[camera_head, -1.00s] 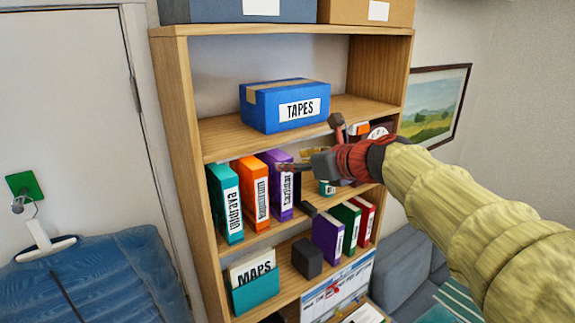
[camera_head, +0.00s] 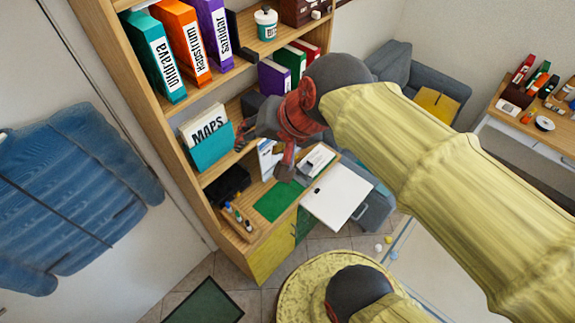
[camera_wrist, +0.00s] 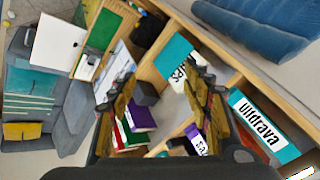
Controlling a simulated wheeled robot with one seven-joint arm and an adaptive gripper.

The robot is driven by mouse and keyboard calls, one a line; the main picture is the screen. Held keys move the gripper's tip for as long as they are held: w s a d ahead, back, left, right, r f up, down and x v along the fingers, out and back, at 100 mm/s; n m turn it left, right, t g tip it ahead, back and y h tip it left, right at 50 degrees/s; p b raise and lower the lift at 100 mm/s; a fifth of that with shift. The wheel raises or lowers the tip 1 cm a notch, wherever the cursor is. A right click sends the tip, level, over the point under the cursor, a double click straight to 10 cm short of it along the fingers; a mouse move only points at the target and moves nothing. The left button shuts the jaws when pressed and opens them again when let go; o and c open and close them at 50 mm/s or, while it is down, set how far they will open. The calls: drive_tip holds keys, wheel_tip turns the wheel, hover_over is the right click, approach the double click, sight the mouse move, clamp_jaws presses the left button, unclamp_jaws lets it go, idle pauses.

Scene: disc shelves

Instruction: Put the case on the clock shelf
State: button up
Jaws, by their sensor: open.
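My gripper (camera_head: 264,152) hangs in front of the lower part of the wooden shelf unit, just right of the MAPS holder. Its two fingers are spread with nothing between them. In the wrist view the open fingers (camera_wrist: 162,95) frame the shelf boards, with a dark grey box (camera_wrist: 145,93) near the left finger. A black object (camera_head: 230,184) lies on the board below MAPS; I cannot tell whether it is the case. A brown box (camera_head: 302,10) is at the right of the upper visible shelf. I cannot make out a clock in the current views.
The MAPS holder (camera_head: 210,152) is lower left. A white panel (camera_head: 338,193) juts out at the lower right. A blue jacket (camera_head: 75,195) hangs at left; a desk (camera_head: 535,125) stands right.

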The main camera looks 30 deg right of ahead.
drive_tip(key=s+d+f+n+g+h, duration=0.1)
drive_tip(key=s+d+f+n, duration=0.1)
drive_tip(key=s+f+n, duration=0.2)
drive_tip(key=s+n, duration=0.2)
drive_tip(key=shift+d+f+n+h, duration=0.15)
drive_tip(key=shift+d+n+h, duration=0.15)
drive_tip(key=shift+n+h, duration=0.1)
drive_tip(key=shift+f, duration=0.1)
wheel_tip(320, 180, down, 27)
drive_tip(key=b, duration=2.6)
drive_tip(key=shift+r+b, duration=0.2)
drive_tip(key=shift+b, duration=0.2)
